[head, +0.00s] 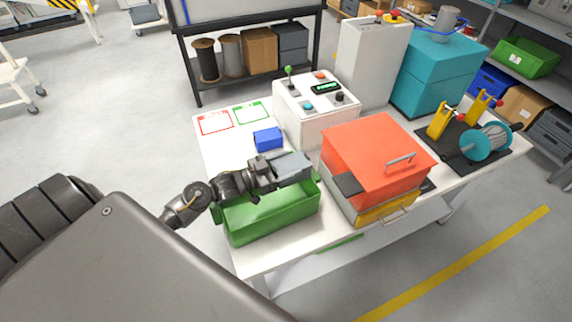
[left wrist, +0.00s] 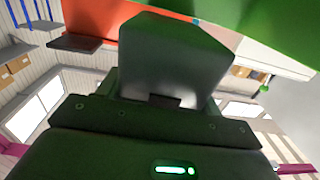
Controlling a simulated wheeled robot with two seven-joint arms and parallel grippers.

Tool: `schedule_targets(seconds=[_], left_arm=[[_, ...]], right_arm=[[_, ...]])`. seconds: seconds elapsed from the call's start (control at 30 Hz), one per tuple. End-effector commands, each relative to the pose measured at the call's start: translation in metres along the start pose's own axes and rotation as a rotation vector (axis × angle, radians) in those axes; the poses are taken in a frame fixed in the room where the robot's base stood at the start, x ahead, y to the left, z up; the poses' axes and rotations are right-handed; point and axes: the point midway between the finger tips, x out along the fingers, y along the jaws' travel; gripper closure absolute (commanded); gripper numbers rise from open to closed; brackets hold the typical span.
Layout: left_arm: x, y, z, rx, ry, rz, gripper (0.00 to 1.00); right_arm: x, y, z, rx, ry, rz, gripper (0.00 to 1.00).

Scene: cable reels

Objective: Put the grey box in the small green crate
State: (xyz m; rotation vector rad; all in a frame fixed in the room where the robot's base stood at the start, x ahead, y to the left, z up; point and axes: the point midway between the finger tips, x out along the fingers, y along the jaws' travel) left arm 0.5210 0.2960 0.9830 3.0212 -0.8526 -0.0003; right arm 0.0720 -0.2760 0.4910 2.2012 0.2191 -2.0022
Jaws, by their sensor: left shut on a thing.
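The small green crate (head: 272,222) stands open on the white table's near left part. My left gripper (head: 274,171) reaches in from the left over the crate and is shut on the grey box (head: 293,164). The box is above the crate's far right part, near the rim; whether it touches the rim cannot be told. In the left wrist view the grey box (left wrist: 178,58) sticks out from the gripper, with part of the green crate (left wrist: 285,18) beside it. The gripper body hides part of the crate's inside. My right gripper does not show.
A red-topped case (head: 372,155) with a handle stands close right of the crate. A blue box (head: 268,139) and a white control box (head: 316,108) are behind it. Red and green marked sheets (head: 216,122) lie at the back left. A teal reel (head: 487,144) is far right.

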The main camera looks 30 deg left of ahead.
Motion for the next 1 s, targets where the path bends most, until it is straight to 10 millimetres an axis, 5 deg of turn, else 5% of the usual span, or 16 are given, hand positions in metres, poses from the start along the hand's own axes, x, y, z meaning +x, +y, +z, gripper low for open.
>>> schedule_targets(seconds=[0.17,0.2,0.33,0.7,1.0], left_arm=[[0.000,0.000,0.006,0.000,0.001,0.000,0.61],[0.000,0.000,0.005,0.000,0.000,0.000,0.31],[0.000,0.000,0.005,0.000,0.000,0.000,0.14],[0.000,0.000,-0.004,0.001,0.000,0.000,0.13],[-0.050,0.000,0.004,0.001,-0.003,0.000,0.13]], right_arm=[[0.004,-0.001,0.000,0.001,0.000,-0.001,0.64],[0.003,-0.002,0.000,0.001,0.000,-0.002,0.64],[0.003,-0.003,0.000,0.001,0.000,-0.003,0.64],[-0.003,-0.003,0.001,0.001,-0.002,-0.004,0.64],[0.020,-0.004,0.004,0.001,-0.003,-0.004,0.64]])
